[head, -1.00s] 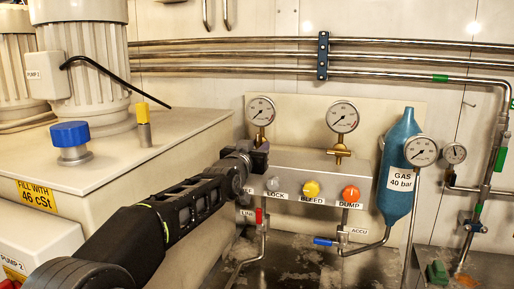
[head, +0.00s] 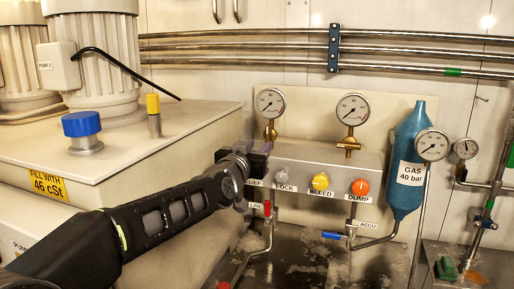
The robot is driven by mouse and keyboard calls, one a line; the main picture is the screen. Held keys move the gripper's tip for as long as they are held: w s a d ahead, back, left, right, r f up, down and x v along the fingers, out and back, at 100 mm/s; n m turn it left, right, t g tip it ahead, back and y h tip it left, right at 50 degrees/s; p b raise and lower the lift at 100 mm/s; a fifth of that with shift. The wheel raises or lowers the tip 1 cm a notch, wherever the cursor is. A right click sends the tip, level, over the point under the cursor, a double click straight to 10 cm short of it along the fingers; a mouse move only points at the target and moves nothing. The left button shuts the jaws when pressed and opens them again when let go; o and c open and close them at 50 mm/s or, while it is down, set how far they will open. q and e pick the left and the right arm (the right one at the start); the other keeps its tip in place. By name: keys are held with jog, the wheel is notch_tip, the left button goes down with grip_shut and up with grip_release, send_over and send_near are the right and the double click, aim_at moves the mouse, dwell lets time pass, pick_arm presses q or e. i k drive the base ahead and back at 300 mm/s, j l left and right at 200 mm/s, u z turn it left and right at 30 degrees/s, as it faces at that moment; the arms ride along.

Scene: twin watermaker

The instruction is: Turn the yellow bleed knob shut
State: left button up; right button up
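The yellow bleed knob (head: 320,181) sits on the front face of a grey manifold block (head: 330,158), above a BLEED label. It is between a grey LOCK knob (head: 284,177) on its left and an orange DUMP knob (head: 361,187) on its right. My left gripper (head: 261,158) is at the left end of the block, left of the bleed knob and apart from it. It hides that corner and part of a label. Its fingers are dark and foreshortened, so I cannot tell whether they are open. My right gripper is out of view.
Two gauges (head: 352,109) stand on the block. A blue gas bottle (head: 407,165) with another gauge (head: 431,145) is at its right. Valves with red and blue handles (head: 333,236) hang below. A tank with a blue cap (head: 82,125) fills the left. The space before the knobs looks clear.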

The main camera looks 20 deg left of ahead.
aim_at(320, 182)
jog(key=k+j, duration=0.1)
jog(key=k, duration=0.9)
